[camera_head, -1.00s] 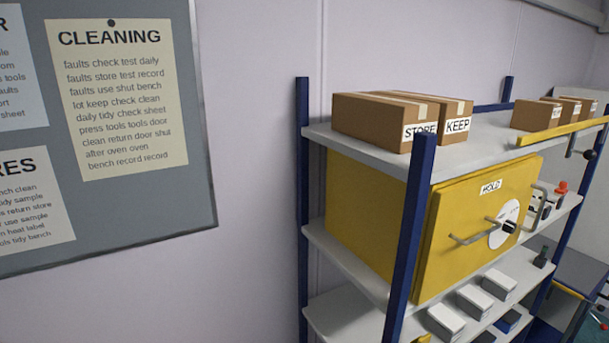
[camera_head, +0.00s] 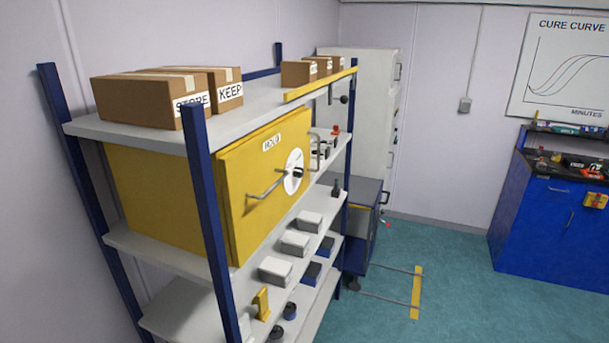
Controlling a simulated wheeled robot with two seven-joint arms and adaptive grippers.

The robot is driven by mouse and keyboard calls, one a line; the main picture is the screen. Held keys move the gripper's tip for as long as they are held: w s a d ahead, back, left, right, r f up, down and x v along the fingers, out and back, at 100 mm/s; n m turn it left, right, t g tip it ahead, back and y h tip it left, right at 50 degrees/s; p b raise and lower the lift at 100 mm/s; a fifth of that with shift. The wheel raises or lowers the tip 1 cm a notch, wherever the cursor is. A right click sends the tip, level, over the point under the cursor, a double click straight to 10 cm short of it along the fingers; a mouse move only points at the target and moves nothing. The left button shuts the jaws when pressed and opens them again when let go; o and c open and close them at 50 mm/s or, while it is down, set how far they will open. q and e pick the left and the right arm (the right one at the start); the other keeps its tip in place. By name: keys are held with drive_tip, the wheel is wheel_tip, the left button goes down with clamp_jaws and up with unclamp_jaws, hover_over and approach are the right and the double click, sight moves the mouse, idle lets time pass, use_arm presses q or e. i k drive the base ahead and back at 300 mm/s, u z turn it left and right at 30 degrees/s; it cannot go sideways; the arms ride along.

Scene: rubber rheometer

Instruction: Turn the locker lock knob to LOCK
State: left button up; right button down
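A yellow locker (camera_head: 165,205) labelled HOLD stands on the upper shelf of a blue-posted rack at the left. Its yellow door (camera_head: 250,215) is shut and carries a bar handle (camera_head: 268,188). A black lock knob (camera_head: 298,173) sits on a round white dial (camera_head: 291,183) on the door. The dial's markings are too small to read, so I cannot tell the knob's setting. Neither of my grippers shows in this view.
Cardboard boxes (camera_head: 150,100) marked STORE and KEEP sit on the rack's top shelf (camera_head: 255,110). White boxes (camera_head: 295,242) lie on the shelf below the locker. A blue cabinet (camera_head: 545,225) stands at the right. The green floor (camera_head: 450,290) between is largely clear.

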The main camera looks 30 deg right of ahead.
sight(298, 171)
drive_tip(key=z, duration=0.1)
drive_tip(key=k, duration=0.5)
drive_tip(key=z, duration=0.7)
drive_tip(key=i, duration=0.5)
drive_tip(key=z, duration=0.05)
